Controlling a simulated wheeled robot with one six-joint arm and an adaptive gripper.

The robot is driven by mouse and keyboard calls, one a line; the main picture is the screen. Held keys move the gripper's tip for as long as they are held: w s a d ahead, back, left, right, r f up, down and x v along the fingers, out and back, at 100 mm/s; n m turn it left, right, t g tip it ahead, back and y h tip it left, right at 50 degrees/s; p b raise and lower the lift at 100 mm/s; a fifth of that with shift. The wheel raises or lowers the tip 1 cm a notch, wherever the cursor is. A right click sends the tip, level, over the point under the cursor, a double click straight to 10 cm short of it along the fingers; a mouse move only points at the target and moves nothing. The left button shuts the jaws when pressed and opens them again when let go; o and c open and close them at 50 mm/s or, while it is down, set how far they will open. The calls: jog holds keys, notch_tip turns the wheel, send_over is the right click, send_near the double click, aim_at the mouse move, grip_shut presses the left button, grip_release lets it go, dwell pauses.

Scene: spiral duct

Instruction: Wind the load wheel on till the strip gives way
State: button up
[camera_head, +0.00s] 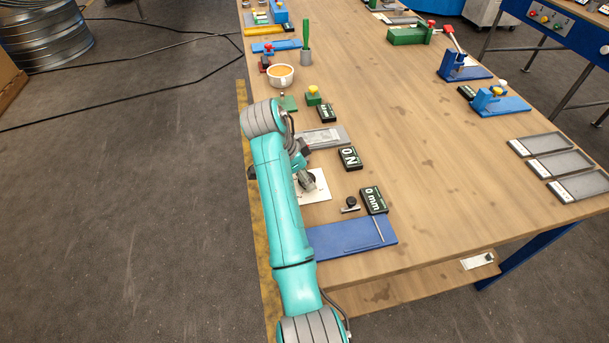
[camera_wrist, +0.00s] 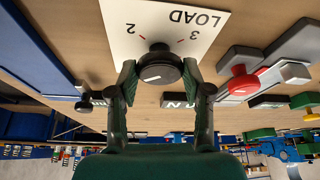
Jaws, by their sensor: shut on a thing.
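The load wheel (camera_wrist: 157,66) is a round black knob on a white plate (camera_wrist: 160,22) marked LOAD, with 2 and 3 and red ticks showing, upside down in the wrist view. My gripper (camera_wrist: 160,75) is shut on the knob, one finger on each side. In the head view my gripper (camera_head: 306,182) is down over the white plate (camera_head: 318,190), and my arm hides much of it. The force display (camera_head: 349,158) beside it reads 0 N. A second display (camera_head: 374,200) reads 0 mm. I cannot make out the strip.
A blue plate (camera_head: 350,236) lies in front of the white plate. A grey fixture (camera_head: 326,137) stands just behind it. A coffee cup (camera_head: 280,76) is farther back. Several grey trays (camera_head: 565,163) lie at the right. The table's middle is clear.

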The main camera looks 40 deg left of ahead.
dwell(0.4)
jog(key=o, duration=1.1)
jog(key=shift+o, duration=0.2)
